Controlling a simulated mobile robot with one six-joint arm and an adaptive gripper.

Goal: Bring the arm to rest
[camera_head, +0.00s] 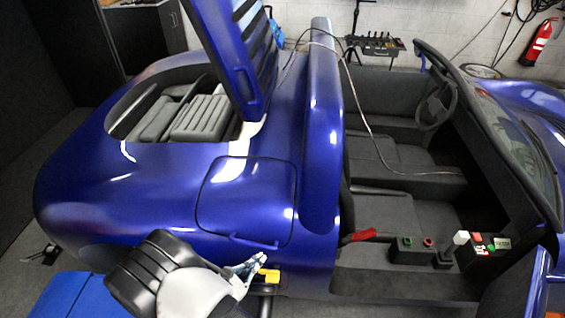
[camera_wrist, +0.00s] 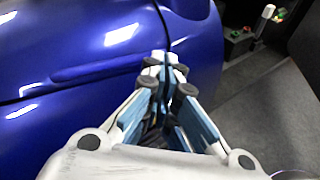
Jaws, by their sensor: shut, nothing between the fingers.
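My gripper (camera_head: 259,259) is shut and empty in the head view, low beside the flank of a blue open-top car (camera_head: 150,195). In the wrist view my gripper (camera_wrist: 164,60) has its fingertips together, with the blue bodywork (camera_wrist: 80,45) behind and to the left. My arm reaches in from the bottom of the head view. I cannot tell the exact gap between the fingertips and the car. A small yellow part (camera_head: 268,276) shows just below the fingertips.
The engine cover (camera_head: 228,50) stands raised. A closed side panel (camera_head: 247,200) is above my gripper. The open cockpit holds a red-handled lever (camera_head: 358,236) and a control box (camera_head: 487,245). A cable (camera_head: 372,135) runs into the cockpit. A fire extinguisher (camera_head: 540,43) hangs on the back wall.

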